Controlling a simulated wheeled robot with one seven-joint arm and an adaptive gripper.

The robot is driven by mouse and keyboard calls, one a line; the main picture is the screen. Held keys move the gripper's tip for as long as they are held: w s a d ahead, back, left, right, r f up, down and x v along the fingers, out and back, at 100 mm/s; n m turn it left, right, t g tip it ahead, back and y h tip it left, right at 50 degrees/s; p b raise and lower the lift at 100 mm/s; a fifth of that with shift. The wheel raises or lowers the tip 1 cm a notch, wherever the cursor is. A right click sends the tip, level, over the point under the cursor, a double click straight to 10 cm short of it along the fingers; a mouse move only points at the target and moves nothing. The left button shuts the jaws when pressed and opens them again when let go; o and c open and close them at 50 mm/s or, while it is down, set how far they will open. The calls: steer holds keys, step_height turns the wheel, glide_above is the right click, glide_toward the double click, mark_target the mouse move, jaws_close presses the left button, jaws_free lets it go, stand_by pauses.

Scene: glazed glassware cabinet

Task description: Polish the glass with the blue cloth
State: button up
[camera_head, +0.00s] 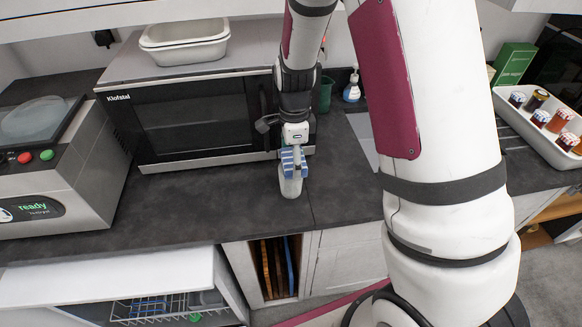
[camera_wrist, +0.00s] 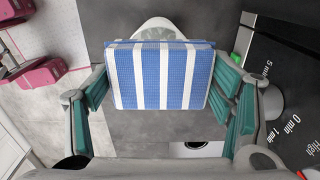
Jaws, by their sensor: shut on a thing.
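A folded blue-and-white striped cloth (camera_wrist: 160,76) is held between the teal-padded fingers of my gripper (camera_wrist: 163,92). In the head view, my gripper (camera_head: 294,150) points down over the dark counter with the cloth (camera_head: 287,161) at its tips. A pale, see-through glass (camera_head: 291,186) stands on the counter directly below the cloth, which hides its upper part. In the wrist view, a clear rounded rim, seemingly the glass (camera_wrist: 158,29), shows just beyond the cloth. I cannot tell for certain whether the cloth touches the glass.
A microwave (camera_head: 195,118) stands behind and left, with a white dish (camera_head: 185,40) on top. A machine with red and green buttons (camera_head: 60,150) is at the far left. An open dishwasher (camera_head: 120,280) is below. A tray of jars (camera_head: 540,130) is at right. Counter left of the glass is clear.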

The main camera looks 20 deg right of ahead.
steer(key=shift+d, duration=0.75)
steer(key=shift+a+p, duration=0.5)
steer(key=shift+a, duration=1.65)
steer(key=shift+d+f, duration=0.1)
steer(key=shift+d, duration=0.7)
steer(key=shift+d, duration=1.35)
steer(key=shift+a+p, duration=0.45)
steer(key=shift+a, duration=1.7)
steer(key=shift+d, duration=0.8)
steer(key=shift+d, duration=1.35)
steer(key=shift+a+p, duration=0.3)
steer(key=shift+a, duration=1.85)
steer(key=shift+d, duration=0.85)
